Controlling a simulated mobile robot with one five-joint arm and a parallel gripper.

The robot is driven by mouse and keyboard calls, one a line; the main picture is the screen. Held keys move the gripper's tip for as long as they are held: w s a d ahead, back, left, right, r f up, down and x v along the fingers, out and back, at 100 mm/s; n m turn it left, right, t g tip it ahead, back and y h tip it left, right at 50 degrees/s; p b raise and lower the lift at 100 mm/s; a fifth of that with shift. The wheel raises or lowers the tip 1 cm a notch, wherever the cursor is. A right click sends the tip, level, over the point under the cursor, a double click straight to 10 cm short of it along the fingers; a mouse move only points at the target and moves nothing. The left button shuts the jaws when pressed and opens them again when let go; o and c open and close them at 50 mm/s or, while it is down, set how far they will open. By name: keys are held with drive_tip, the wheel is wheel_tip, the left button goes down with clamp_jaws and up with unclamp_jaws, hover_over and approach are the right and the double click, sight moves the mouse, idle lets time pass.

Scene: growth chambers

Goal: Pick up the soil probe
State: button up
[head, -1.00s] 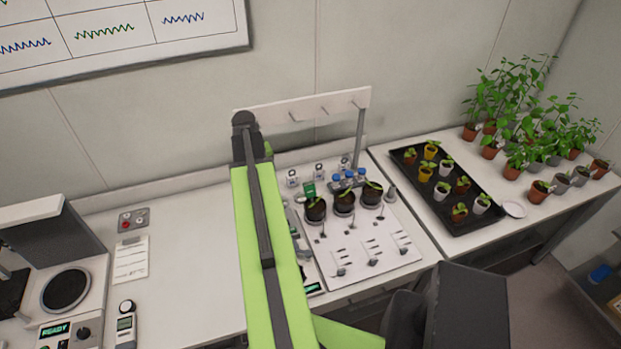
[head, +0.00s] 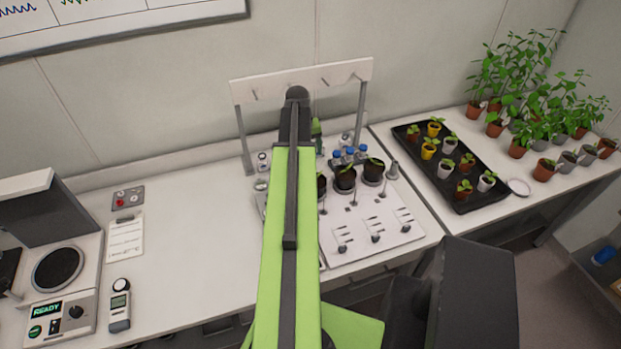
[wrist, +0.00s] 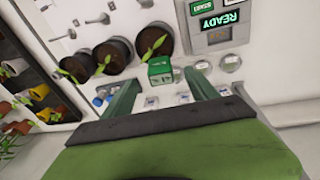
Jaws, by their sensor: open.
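I cannot tell for sure which item is the soil probe. Small three-pronged pieces with grey heads (head: 375,238) lie in a row at the front of the white board (head: 336,256). Thin-stemmed pieces (head: 382,194) lie nearer the pots; similar ones (wrist: 97,20) show at the top left of the wrist view. My gripper is open and empty in the wrist view (wrist: 163,76), its green fingers either side of a small green box (wrist: 160,70). The fingers look apart from the box. In the head view my arm hides the board's left part.
Dark soil pots (head: 345,178) stand on the board, with blue-capped vials (head: 350,155) behind. A white peg rack (head: 340,74) rises at the back. A black seedling tray (head: 477,203) is at right. Bare bench (head: 195,235) lies left, beside a handheld meter (head: 120,305).

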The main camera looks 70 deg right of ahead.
drive_tip(key=f+b, duration=0.2)
drive_tip(key=d+f+b, duration=0.1)
drive_tip(key=f+b, duration=0.1)
drive_tip(key=f, duration=0.1)
drive_tip(key=f+b, duration=0.2)
drive_tip(key=f, duration=0.1)
drive_tip(key=shift+s+d+f+b, duration=0.1)
drive_tip(key=shift+s+d+b, duration=0.05)
drive_tip(key=shift+d+b, duration=0.15)
drive_tip(key=shift+r, duration=0.2)
clamp_jaws()
drive_tip(key=shift+r+p, duration=0.1)
drive_tip(key=shift+p, duration=0.2)
wheel_tip(320, 180, up, 18)
drive_tip(key=p, duration=1.7)
drive_tip(key=shift+p, duration=0.4)
